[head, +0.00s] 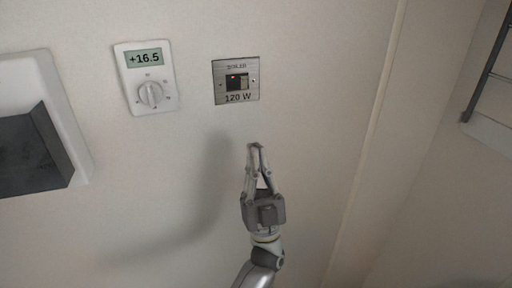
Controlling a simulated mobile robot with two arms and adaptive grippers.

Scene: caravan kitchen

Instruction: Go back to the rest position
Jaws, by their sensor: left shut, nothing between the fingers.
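My left gripper (255,147) is in the head view a little right of the middle, pointing up the picture. Its fingers are together at the tips and hold nothing. It is below the metal boiler switch plate (248,90), apart from it in the picture. The plate has a dark rocker switch (238,83) with a small red light and reads "120 W". My right gripper is out of view.
A white thermostat (146,78) with a dial and a "+16.5" display is on the wall left of the switch plate. A white-framed dark box (35,150) juts out at far left. A vertical wall trim (372,130) and a dark rail (487,65) are at right.

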